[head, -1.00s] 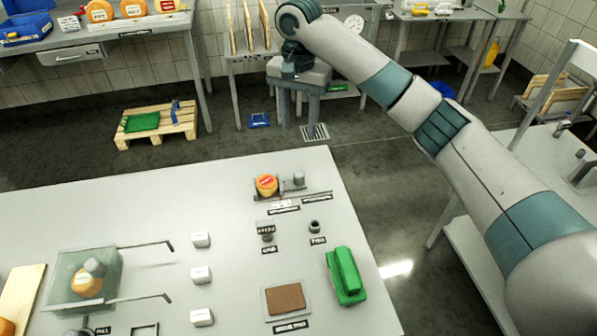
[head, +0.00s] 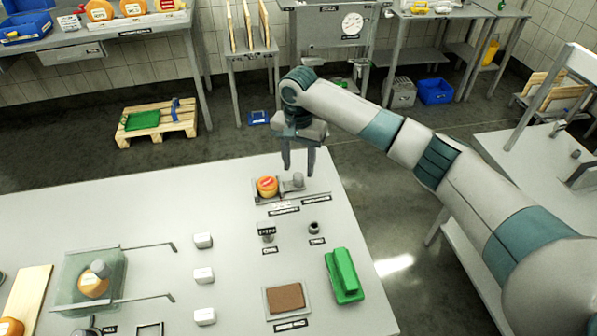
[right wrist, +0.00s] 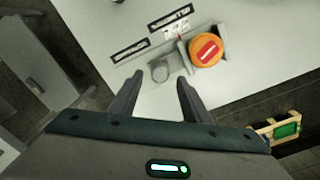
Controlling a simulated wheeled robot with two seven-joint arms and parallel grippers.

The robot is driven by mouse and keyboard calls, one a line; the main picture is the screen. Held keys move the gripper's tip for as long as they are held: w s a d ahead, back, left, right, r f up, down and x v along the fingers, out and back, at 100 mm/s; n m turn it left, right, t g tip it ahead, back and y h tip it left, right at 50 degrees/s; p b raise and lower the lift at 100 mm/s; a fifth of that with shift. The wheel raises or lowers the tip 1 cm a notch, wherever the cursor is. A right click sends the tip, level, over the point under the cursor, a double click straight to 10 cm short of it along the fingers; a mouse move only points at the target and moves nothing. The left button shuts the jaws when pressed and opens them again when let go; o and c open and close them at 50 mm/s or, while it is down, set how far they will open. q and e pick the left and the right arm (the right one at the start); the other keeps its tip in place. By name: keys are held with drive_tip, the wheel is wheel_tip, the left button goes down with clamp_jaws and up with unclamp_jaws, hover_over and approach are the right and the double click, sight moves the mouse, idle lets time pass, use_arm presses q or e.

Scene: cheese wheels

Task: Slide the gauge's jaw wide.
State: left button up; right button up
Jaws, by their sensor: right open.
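The gauge (head: 318,196) lies near the back right corner of the white table, with a grey rail and a jaw carrying a round grey knob (head: 298,180). An orange cheese wheel (head: 267,186) with a red label sits at the gauge's left. In the right wrist view the knob (right wrist: 160,71) shows just beyond the fingertips, and the cheese (right wrist: 206,50) is to its right. My right gripper (head: 298,168) is open, pointing down above or just behind the knob; I cannot tell whether it touches. Its two fingers (right wrist: 158,82) are empty. My left gripper is out of view.
Open floor lies behind the table.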

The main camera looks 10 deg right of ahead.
sight(299, 174)
drive_tip(key=shift+f+p, duration=0.35)
drive_tip(key=shift+f, duration=1.9)
drive_tip(key=shift+c, duration=0.5)
drive_tip(key=shift+d, duration=0.1)
clamp_jaws()
